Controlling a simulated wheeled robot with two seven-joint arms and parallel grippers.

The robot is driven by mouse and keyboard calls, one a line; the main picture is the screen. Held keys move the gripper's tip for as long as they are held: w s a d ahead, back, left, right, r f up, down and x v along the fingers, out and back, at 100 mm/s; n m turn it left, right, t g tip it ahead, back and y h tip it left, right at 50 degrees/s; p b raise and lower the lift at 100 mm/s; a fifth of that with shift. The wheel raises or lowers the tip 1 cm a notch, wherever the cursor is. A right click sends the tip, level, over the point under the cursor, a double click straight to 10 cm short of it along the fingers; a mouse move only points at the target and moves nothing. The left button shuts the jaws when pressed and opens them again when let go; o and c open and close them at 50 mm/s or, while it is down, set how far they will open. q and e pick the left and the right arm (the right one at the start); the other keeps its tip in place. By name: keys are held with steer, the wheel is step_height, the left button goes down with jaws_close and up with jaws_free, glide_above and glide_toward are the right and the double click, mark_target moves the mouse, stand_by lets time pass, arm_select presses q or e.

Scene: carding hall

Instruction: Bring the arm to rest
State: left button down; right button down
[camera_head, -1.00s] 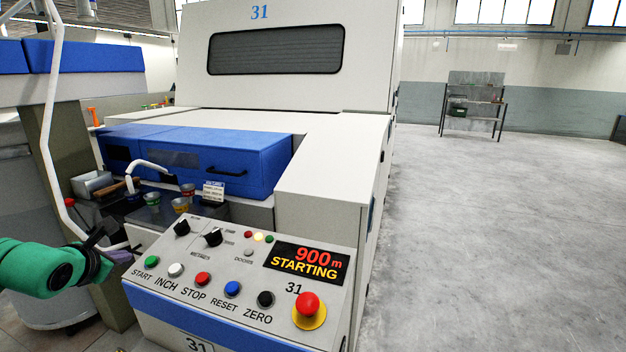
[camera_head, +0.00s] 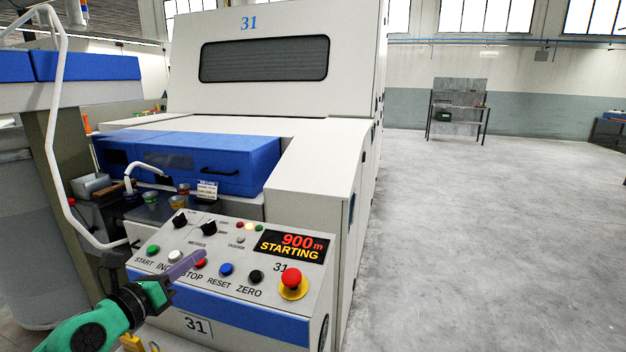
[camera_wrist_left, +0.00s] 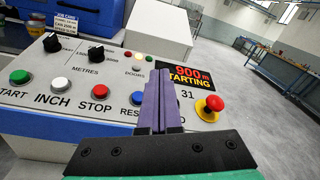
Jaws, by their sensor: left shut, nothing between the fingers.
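My left arm, green with a black wrist, comes in from the lower left in the head view. Its left gripper (camera_head: 190,262) has purple fingers that are shut and empty, in front of the control panel (camera_head: 318,250) of machine 31. From the head they cover part of the INCH and STOP area. In the left wrist view the shut fingers (camera_wrist_left: 160,85) point across the panel and hide part of the RESET and ZERO area. I cannot tell if they touch the panel. The display (camera_head: 292,244) reads 900 m STARTING. My right gripper is not in view.
A red emergency button (camera_head: 292,278) stands out at the panel's right end. A white bent pipe (camera_head: 52,150) rises at the left. Small colored cups (camera_head: 151,198) stand behind the panel. The grey floor (camera_head: 480,230) to the right is clear, with a workbench (camera_head: 458,108) far off.

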arm_select(q)
steer(key=s+a+f+n+g+y, duration=0.1)
steer(key=s+a+f+n+y, duration=0.4)
steer(key=n, duration=0.9)
steer(key=s+a+f+n+g+y, duration=0.1)
steer(key=s+a+f+n+y, duration=0.4)
steer(key=n, duration=0.9)
steer(key=s+d+f+n+g+h, duration=0.25)
steer(key=s+d+f+g, duration=0.3)
steer(key=s+f, duration=0.35)
steer(key=s+d+f+n+g+h, duration=0.2)
steer(key=s+d+f+n+g, duration=0.3)
steer(key=f, duration=0.5)
steer(key=s+f+m+g+p, duration=0.1)
steer(key=s+f, duration=0.1)
steer(key=f, duration=0.8)
steer(key=s+f+m+g+p, duration=0.1)
steer(key=s+f+p, duration=0.15)
steer(key=f, duration=0.85)
steer(key=s+a+f, duration=0.1)
steer(key=s+f, duration=0.4)
steer(key=s, duration=0.3)
steer(key=s+a+f+p, duration=0.1)
steer(key=s+f, duration=0.5)
steer(key=s, duration=0.2)
steer(key=shift+g+y, duration=0.35)
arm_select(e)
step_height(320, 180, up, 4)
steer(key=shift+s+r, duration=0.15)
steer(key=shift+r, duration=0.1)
